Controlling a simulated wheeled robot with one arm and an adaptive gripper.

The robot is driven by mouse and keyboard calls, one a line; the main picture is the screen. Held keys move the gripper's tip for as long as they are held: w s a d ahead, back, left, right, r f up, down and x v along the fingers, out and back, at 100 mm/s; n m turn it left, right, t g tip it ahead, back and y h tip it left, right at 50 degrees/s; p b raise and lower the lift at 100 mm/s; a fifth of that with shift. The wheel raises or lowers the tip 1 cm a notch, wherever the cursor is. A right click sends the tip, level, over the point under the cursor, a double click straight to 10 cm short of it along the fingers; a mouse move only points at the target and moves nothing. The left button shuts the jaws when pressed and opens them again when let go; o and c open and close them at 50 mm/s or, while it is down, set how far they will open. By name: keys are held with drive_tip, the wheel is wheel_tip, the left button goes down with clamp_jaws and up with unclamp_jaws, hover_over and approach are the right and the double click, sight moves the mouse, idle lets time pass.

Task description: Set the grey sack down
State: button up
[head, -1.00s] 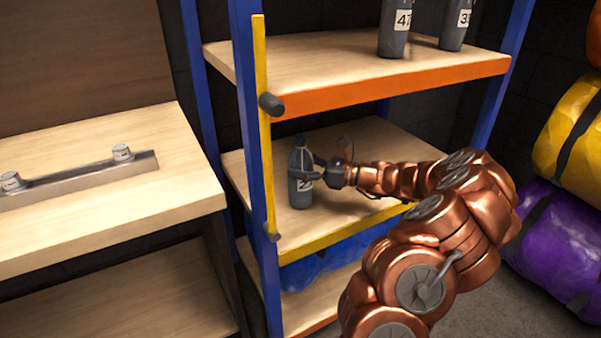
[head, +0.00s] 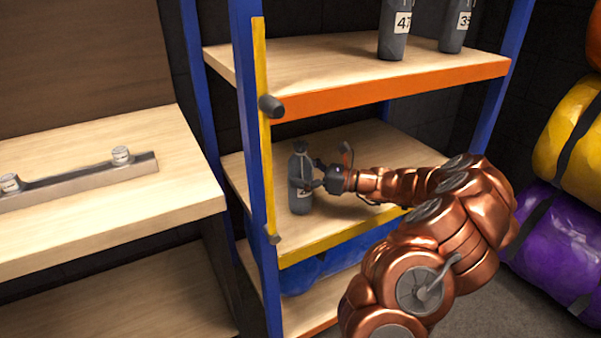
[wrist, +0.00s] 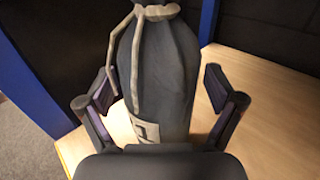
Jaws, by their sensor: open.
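The grey sack (head: 300,183) stands upright on the middle shelf (head: 370,150) of the rack, near its left post. In the wrist view the sack (wrist: 155,75) fills the middle, with its neck tied by a light cord and a white label low on its front. My gripper (head: 312,180) is at the sack's right side. In the wrist view its fingers (wrist: 158,92) are spread, one on each side of the sack, with a visible gap at the right finger. The sack's base is hidden in the wrist view.
The upper shelf (head: 340,65) has an orange edge and holds two numbered grey sacks (head: 395,30). A yellow bar (head: 263,130) with dark pegs runs up the left post. A wooden bench (head: 110,200) stands left. Purple (head: 555,245) and yellow rolls lie right.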

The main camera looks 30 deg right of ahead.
drive_tip(key=shift+r, duration=0.2)
drive_tip(key=p+v, duration=0.2)
drive_tip(key=v, duration=1)
